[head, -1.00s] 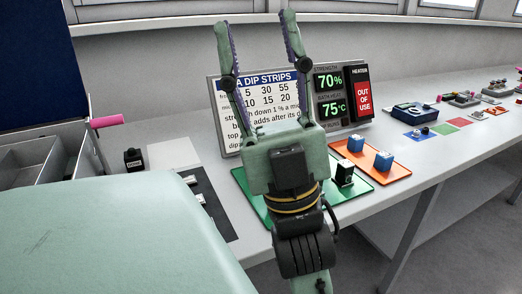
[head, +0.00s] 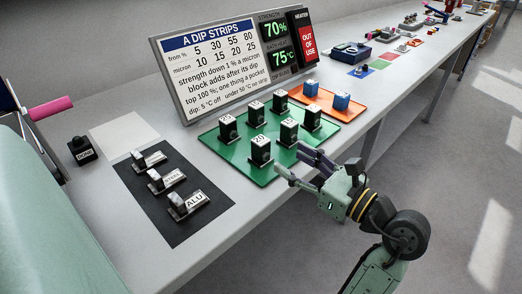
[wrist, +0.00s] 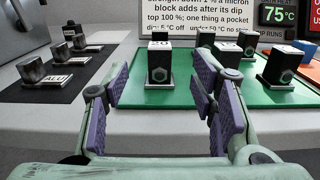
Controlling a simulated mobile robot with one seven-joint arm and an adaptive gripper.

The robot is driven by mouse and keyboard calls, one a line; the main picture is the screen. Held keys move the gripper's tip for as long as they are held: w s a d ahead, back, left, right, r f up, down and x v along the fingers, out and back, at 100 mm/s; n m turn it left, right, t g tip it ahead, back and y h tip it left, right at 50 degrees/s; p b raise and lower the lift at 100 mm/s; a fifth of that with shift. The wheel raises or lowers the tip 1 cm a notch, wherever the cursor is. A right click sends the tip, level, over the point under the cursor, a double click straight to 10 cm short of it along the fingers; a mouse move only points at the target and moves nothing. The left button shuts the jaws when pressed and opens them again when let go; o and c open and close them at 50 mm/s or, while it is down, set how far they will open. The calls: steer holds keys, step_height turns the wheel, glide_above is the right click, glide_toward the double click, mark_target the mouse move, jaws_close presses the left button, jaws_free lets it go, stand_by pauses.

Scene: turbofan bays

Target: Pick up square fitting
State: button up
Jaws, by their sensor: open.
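I cannot tell for sure which piece is the square fitting. Three small metal pieces with white labels, one reading ALU (head: 187,204), lie on a black mat (head: 205,228) at the left. The ALU piece also shows at the left of the wrist view (wrist: 40,70). My gripper (head: 294,162) is open and empty at the front edge of the green mat (head: 240,170). In the wrist view its fingers (wrist: 160,110) stand apart, with a black numbered block (wrist: 160,62) beyond the gap. The black mat is left of my gripper.
Several black blocks stand on the green mat. A sign board (head: 215,70) stands behind. A black button box (head: 82,151) and a pale square (head: 124,134) are at the left. The bench front edge is near my gripper.

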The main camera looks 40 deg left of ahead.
mark_target(266, 146)
steer(key=a+p, duration=0.1)
steer(key=a, duration=0.2)
steer(key=a+p, duration=0.1)
steer(key=a, duration=0.3)
steer(key=a+p, duration=0.1)
steer(key=a, duration=0.2)
steer(key=shift+w+a+f, duration=0.2)
steer(key=shift+w+f, duration=0.05)
steer(key=shift+w, duration=0.1)
steer(key=shift+c, duration=0.6)
jaws_close()
